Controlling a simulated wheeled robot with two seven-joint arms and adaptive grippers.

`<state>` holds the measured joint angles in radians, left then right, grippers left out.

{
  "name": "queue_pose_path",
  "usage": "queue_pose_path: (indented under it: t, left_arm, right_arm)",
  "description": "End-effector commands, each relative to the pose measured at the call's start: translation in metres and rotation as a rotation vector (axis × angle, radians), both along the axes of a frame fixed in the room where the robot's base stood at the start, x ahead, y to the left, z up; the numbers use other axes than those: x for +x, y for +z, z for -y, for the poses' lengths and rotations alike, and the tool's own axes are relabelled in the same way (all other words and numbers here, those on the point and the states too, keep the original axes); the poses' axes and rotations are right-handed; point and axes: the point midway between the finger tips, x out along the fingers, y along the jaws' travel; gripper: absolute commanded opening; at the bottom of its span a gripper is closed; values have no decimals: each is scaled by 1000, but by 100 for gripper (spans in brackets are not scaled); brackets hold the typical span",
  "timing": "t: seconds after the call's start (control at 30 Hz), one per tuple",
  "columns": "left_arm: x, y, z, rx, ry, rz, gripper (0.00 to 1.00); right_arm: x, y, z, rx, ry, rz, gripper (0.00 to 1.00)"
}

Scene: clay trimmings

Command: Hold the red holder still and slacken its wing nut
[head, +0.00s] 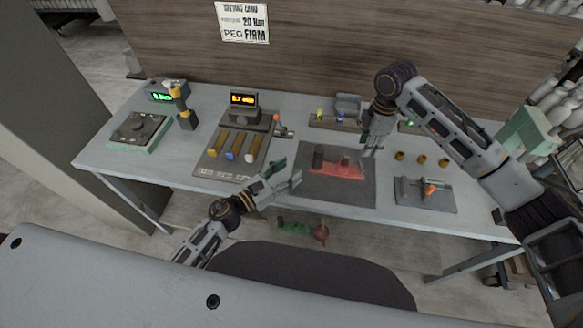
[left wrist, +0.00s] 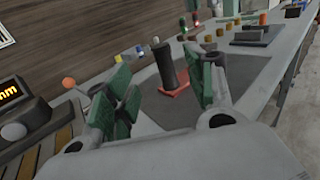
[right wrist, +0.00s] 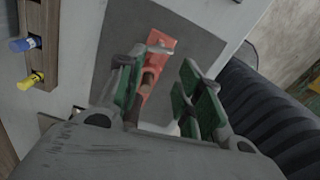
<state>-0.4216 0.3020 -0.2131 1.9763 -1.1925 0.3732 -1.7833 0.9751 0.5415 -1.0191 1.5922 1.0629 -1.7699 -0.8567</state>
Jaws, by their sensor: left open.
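The red holder (head: 350,171) lies on a dark mat (head: 312,190) in the middle of the bench. A dark upright cylinder (head: 318,157) stands at its left end; it shows between the left fingers in the left wrist view (left wrist: 163,66). In the right wrist view the red holder (right wrist: 163,58) carries a small grey piece (right wrist: 159,47), perhaps the wing nut, and a brown round part. My left gripper (head: 289,172) is open and empty, left of the holder. My right gripper (head: 372,149) is open above the holder's right end, its fingers apart and apparently touching nothing.
A grey tray (head: 425,194) with an orange-topped item sits to the right. Several brown pegs stand behind that tray. A panel rises behind the bench.

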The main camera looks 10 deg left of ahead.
Motion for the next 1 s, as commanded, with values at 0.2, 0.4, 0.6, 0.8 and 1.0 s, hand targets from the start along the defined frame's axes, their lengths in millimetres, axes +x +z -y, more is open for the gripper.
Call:
queue_pose_path:
  t: [0.2,0.4,0.6,0.8,1.0]
  left_arm:
    - [4,0,2,-1,0,1,55]
    - [12,0,10,0,-1,0,55]
    - [24,0,19,0,-1,1,55]
    - [37,0,29,0,0,0,55]
    - [49,0,38,0,0,0,55]
  right_arm:
    - [0,0,0,0,0,0,36]
    - [0,0,0,0,0,0,36]
    - [0,0,0,0,0,0,36]
    - [0,0,0,0,0,0,36]
    - [0,0,0,0,0,0,36]
